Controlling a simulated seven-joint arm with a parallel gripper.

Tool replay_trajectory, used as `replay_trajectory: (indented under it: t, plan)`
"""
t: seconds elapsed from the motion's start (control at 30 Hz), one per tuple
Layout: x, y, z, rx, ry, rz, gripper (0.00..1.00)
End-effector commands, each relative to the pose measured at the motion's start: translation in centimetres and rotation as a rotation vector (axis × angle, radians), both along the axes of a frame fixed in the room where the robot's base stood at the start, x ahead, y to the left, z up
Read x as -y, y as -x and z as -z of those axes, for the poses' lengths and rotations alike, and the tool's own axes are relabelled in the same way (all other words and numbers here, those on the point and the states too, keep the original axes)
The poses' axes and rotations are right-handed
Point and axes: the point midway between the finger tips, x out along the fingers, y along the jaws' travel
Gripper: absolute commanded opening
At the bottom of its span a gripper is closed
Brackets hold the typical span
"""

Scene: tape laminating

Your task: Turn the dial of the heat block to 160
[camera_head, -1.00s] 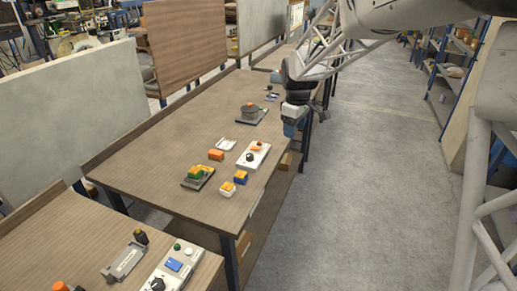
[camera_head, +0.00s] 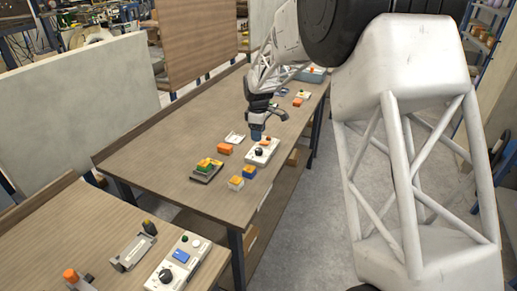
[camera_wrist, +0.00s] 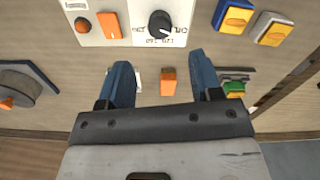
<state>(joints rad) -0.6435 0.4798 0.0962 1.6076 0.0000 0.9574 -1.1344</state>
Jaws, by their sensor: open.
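The heat block (camera_head: 268,151) is a white box near the right long edge of the wooden table. It also lies along the top of the wrist view (camera_wrist: 140,12). Its black dial (camera_wrist: 160,22) has printed marks around it, too small to read surely; an orange switch (camera_wrist: 110,25) and a reddish round knob or lamp (camera_wrist: 83,25) sit to its left. My gripper (camera_wrist: 163,78) is open, with two blue fingers apart and nothing held between them. In the wrist view the dial lies beyond the fingertips, apart from them. In the head view my gripper (camera_head: 257,135) is just behind the dial.
A blue box (camera_head: 249,171) and a white box (camera_head: 236,183), both with orange-yellow tops, stand near the heat block. An orange block (camera_head: 225,149) and a green-yellow stack (camera_head: 207,169) are to the left. A round grey device (camera_wrist: 18,85) is at the wrist view's left.

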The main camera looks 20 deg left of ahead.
Motion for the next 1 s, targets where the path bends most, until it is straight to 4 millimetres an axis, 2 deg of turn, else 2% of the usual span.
replay_trajectory:
  t: [0.27,0.47,1.0]
  plan:
    - [0.1,0.0,0.1,-0.001,0.000,0.001,0.59]
    - [0.1,0.0,1.1,-0.001,0.001,0.001,0.59]
    - [0.1,0.0,6.9,-0.001,0.000,0.002,0.59]
